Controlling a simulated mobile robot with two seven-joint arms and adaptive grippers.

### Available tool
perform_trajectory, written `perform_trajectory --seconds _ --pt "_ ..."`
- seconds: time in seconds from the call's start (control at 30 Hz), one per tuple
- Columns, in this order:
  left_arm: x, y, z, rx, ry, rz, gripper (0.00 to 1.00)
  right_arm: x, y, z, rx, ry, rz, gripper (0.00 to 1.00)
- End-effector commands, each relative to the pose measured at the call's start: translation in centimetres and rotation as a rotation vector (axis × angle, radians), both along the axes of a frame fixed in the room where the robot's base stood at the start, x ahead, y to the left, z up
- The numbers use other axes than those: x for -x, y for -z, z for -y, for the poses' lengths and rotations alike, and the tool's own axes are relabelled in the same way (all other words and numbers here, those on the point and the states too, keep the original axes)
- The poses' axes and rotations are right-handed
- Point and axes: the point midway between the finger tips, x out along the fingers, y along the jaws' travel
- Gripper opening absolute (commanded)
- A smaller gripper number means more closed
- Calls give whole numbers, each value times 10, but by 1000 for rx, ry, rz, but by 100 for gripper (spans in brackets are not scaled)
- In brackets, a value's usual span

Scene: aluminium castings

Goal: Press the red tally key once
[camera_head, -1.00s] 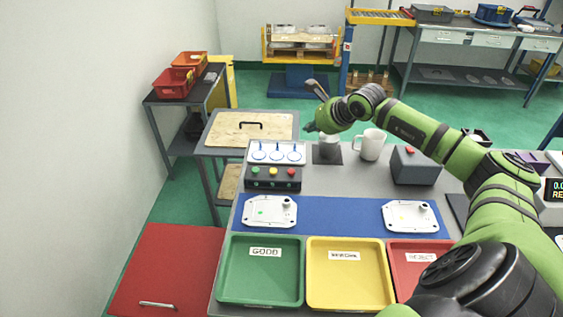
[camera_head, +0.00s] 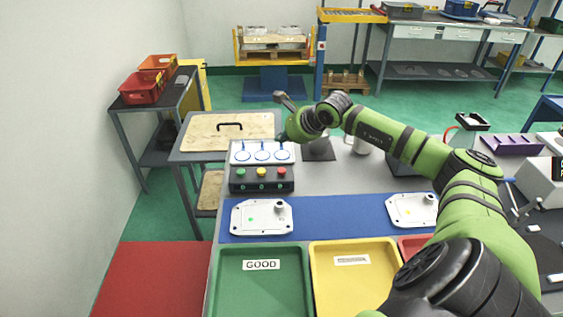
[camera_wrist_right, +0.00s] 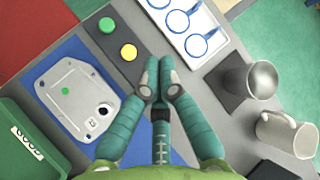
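The dark tally box (camera_head: 262,187) carries a green, a yellow and a red key in a row. The red key (camera_head: 283,172) is at its right end. In the wrist view the green key (camera_wrist_right: 106,24) and yellow key (camera_wrist_right: 128,53) show, but the red key is hidden behind my fingers. My right gripper (camera_head: 281,137) is above the right end of the box area, by the dial card. In the wrist view its fingertips (camera_wrist_right: 159,76) are together, with nothing seen between them. No contact with the red key is visible. My left gripper is not in view.
A white card with blue dials (camera_head: 262,153) lies behind the box. A metal cup (camera_wrist_right: 262,80) and white mug (camera_wrist_right: 287,133) stand to the right. A casting (camera_head: 262,217) lies on the blue mat (camera_head: 340,212) in front. Green (camera_head: 258,250) and yellow trays (camera_head: 353,244) sit nearer.

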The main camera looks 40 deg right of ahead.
Motion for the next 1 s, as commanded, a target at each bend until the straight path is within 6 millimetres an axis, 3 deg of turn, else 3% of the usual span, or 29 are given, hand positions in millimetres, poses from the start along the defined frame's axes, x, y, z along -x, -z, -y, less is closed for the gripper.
perform_trajectory --seconds 0.13,0.5,0.67,0.73,1.0 --pt "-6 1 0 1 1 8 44 0 3 0 0 -1 -1 0" --pt "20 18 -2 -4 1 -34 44 0 41 0 -2 0 -3 0" --pt "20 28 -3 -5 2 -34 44 0 65 0 -2 1 -2 0" --pt "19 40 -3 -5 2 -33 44 0 77 0 0 1 -1 0" --pt "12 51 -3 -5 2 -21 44 0 89 0 0 1 1 0"
